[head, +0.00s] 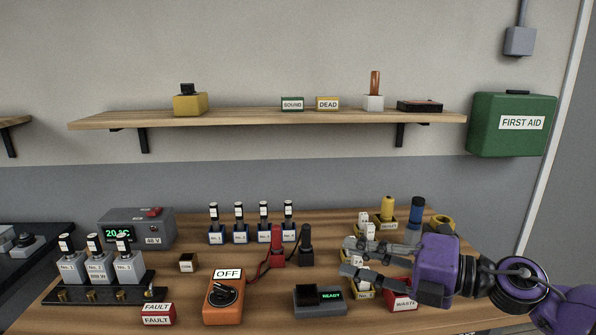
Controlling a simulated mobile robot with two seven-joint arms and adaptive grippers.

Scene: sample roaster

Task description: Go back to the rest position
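My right gripper (346,257) reaches in from the right edge over the right part of the wooden bench (400,325). Its purple body is at the right and its grey fingers point left. The fingers are spread apart with a gap between them, and I see nothing clamped there. They overlap the yellow holders with white labelled pieces (365,222) in the picture and partly hide them. Whether they touch anything there I cannot tell. My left gripper is not in view.
A red waste box (402,300) sits just below the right gripper. A ready-display device (319,300), an orange OFF meter (225,297), red and black clamps (278,247) and several blue-based bottles (239,225) stand left of it. A shelf (270,118) hangs above the bench.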

